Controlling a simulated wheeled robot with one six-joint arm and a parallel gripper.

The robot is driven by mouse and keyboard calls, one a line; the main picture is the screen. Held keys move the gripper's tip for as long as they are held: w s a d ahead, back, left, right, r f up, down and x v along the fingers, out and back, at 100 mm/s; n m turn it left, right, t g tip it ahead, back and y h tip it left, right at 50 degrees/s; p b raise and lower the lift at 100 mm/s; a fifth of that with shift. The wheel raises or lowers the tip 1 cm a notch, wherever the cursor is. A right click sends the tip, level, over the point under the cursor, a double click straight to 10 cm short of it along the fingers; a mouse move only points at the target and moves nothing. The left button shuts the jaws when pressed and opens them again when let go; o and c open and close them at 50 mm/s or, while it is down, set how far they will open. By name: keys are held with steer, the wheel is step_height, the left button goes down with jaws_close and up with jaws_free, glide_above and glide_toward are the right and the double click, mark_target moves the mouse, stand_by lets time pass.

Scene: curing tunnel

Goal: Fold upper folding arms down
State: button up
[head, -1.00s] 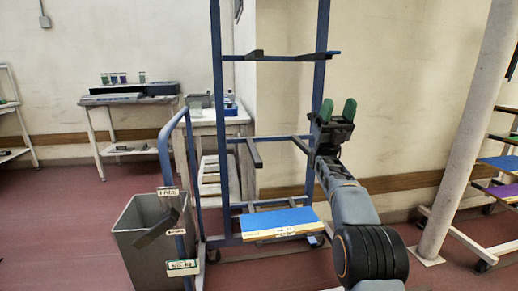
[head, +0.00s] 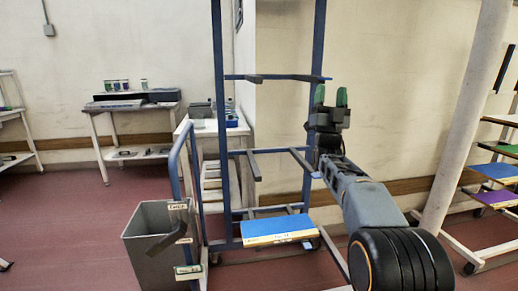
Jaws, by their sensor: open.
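A blue rack (head: 218,130) stands in front of me with tall posts. At its upper level a left folding arm (head: 255,79) and a right folding arm (head: 308,78) stick out toward me, seen nearly end-on and apparently about level. My gripper (head: 330,97) is open and empty, its two green-tipped fingers pointing up. In the picture it is just below and right of the right upper arm's end. I cannot tell whether they touch. The lower part of the right post is partly hidden by my gripper and arm.
Middle folding arms (head: 254,166) also stick out. A blue-topped board (head: 277,225) lies on the lowest level. A grey bin (head: 152,240) stands beside the rack's tagged blue handle (head: 174,185). A pale column (head: 468,120) and another rack (head: 484,255) stand at right.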

step_height(320, 180, up, 4)
steer(key=w+n+g+y+p, duration=0.1)
steer(key=n+g+y+p, duration=0.2)
steer(key=g+y+p, duration=0.15)
steer(key=s+a+f+n+g+p, duration=0.1)
steer(key=s+f+g+p, duration=0.4)
steer(key=s, duration=0.5)
steer(key=s+a+f+n+g+y+p, duration=0.1)
steer(key=s+f+g+p, duration=0.4)
steer(key=s+g+p, duration=0.5)
steer(key=s+a+f+n+g+y+p, duration=0.1)
steer(key=s+f+g+p, duration=0.4)
steer(key=s+g+p, duration=0.3)
steer(key=s, duration=0.4)
steer(key=shift+s+f+n, duration=0.25)
steer(key=shift+f+n, duration=0.05)
steer(key=shift+a, duration=0.1)
